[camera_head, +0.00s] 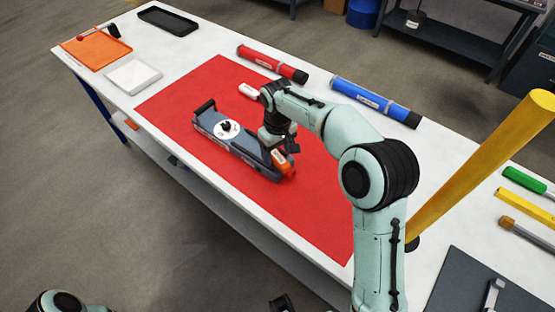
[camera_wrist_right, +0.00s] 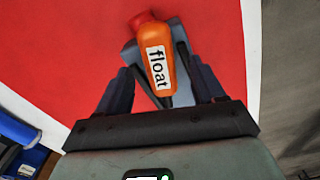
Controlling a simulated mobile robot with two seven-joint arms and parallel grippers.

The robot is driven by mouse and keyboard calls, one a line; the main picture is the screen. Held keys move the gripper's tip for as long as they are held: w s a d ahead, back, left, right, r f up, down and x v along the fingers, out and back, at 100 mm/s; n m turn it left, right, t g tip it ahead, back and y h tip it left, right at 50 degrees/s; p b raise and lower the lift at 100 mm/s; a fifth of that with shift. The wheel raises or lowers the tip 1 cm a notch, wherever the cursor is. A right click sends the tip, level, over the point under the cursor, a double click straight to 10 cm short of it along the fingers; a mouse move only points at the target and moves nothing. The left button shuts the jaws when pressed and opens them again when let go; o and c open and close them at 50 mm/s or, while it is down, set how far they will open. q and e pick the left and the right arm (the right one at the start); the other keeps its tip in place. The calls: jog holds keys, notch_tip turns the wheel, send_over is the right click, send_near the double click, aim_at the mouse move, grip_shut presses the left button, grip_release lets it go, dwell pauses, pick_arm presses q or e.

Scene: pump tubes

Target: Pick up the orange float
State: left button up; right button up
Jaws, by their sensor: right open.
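The orange float (camera_head: 280,158) has a white label. It sits at the right end of a grey-blue device (camera_head: 213,124) on the red mat. My right gripper (camera_head: 280,138) is above that end, pointing down. In the right wrist view, the float (camera_wrist_right: 145,34) reads "float" and has a red end; its labelled part lies between the two open fingers (camera_wrist_right: 160,72), with gaps on both sides. I cannot tell the height between fingers and float. A black piece, likely my left gripper (camera_head: 282,303), shows at the bottom edge, mostly cut off.
The red mat (camera_head: 190,88) lies on a white table (camera_head: 225,37). Trays stand at the far left. A yellow pole (camera_head: 480,168) rises at right.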

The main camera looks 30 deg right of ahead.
jog(key=shift+f, duration=0.45)
jog(key=c, duration=1.2)
jog(key=shift+r, duration=0.15)
jog(key=shift+c, duration=0.2)
notch_tip(320, 180, up, 19)
jog(key=p, duration=0.5)
pick_arm(q)
jog(key=w+r+t+p, duration=0.1)
jog(key=w+r+p, duration=0.25)
jog(key=r, duration=0.35)
jog(key=w+r+p, duration=0.2)
jog(key=w+r, duration=0.3)
jog(key=r, duration=0.1)
pick_arm(e)
jog(key=n+b, duration=0.2)
jog(key=n, duration=0.1)
send_over(277, 156)
jog(key=w+a, duration=0.2)
jog(key=w, duration=0.4)
notch_tip(277, 156, down, 13)
pick_arm(q)
jog(key=shift+s+f+b, duration=0.35)
jog(key=shift+s+f, duration=1.7)
jog(key=shift+f, duration=0.05)
pick_arm(e)
jog(key=shift+s+f, duration=0.2)
jog(key=shift+f, duration=2.75)
